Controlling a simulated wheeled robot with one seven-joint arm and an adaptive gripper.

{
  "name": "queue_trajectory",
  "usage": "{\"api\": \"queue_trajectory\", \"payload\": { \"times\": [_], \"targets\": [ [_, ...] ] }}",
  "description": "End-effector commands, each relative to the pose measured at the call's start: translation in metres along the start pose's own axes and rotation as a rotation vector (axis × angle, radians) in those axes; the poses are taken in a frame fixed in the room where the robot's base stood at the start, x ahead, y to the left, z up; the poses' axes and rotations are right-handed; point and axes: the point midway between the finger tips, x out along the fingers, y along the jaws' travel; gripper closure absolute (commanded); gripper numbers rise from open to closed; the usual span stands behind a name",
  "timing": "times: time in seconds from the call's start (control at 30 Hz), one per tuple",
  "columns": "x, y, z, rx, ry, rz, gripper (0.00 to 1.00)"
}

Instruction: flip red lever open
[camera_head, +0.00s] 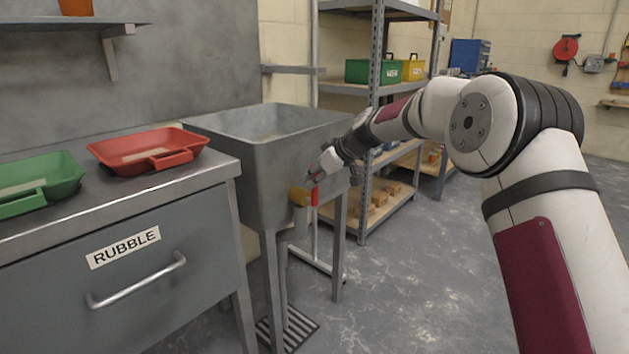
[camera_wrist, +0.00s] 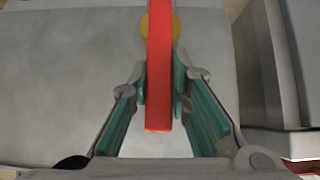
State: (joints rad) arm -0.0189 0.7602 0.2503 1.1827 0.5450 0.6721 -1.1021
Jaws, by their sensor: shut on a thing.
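The red lever (camera_head: 315,196) hangs down beside a brass-coloured valve (camera_head: 300,196) low on the front of the grey tub (camera_head: 262,165). In the wrist view the red lever (camera_wrist: 159,75) runs between the two fingers, with the yellow valve (camera_wrist: 160,27) behind it at the top. My gripper (camera_head: 318,176) is at the upper part of the lever in the head view. In the wrist view my gripper (camera_wrist: 160,88) has its teal-padded fingers closed on both sides of the lever. The exact contact spots are partly hidden by the lever.
A steel counter with a red tray (camera_head: 148,150), a green tray (camera_head: 38,182) and a drawer labelled RUBBLE (camera_head: 125,250) stands left of the tub. A metal shelf unit (camera_head: 375,100) stands behind my arm. A floor grate (camera_head: 287,328) lies under the tub. The floor at right is open.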

Motion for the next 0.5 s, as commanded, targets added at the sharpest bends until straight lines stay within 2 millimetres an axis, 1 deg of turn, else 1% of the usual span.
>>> {"api": "queue_trajectory", "payload": {
  "times": [0.03, 0.23, 0.27, 0.3, 0.33, 0.5],
  "targets": [
    [0.0, 0.0015, 0.0026, -0.002, -0.005, 0.002, 1.0],
    [0.0001, 0.0009, 0.003, -0.003, -0.006, 0.0, 1.0],
    [0.0002, 0.0009, 0.003, -0.003, -0.006, 0.0, 0.76],
    [0.0002, 0.0007, 0.0029, -0.003, -0.006, 0.0, 0.67],
    [0.0002, 0.0006, 0.0027, -0.002, -0.006, -0.001, 0.62],
    [0.0002, -0.0001, 0.0017, -0.001, -0.004, -0.002, 0.62]
  ]
}}
